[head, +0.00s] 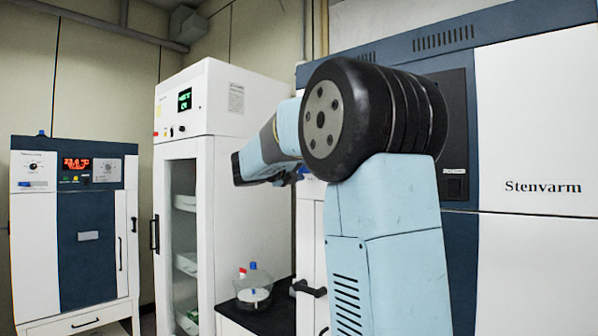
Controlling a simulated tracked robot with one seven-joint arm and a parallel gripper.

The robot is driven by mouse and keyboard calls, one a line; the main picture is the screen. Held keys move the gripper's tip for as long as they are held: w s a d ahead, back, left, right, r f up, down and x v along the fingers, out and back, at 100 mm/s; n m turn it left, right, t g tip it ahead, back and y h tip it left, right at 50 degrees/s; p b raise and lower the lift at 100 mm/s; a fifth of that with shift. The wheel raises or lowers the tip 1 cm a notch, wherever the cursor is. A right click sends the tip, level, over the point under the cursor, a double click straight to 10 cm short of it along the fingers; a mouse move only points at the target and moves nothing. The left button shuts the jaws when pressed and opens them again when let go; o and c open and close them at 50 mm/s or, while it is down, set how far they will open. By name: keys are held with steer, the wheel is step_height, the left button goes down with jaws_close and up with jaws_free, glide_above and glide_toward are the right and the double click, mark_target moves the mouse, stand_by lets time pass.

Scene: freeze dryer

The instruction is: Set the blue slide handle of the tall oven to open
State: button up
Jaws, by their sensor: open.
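A tall white and navy oven (88,235) stands at the far left, with a lit red display and dials on its upper panel. A small blue slide handle (37,184) sits on its white left part, below a round dial; its exact setting is too small to tell. My gripper (238,170) is at the dark end of my arm, pointing left in front of the white glass-door cabinet. It is apart from the oven and the blue handle in the picture. Its fingers are hard to make out, and I see nothing held in it.
The white glass-door cabinet (212,100) stands between the oven and my arm. A clear vessel with red and blue caps (253,287) stands on a dark counter (275,316). A large white and navy unit marked Stenvarm (540,120) fills the right, partly behind my arm.

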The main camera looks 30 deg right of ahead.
steer(key=shift+d, duration=0.1)
steer(key=shift+c, duration=0.4)
jaws_close()
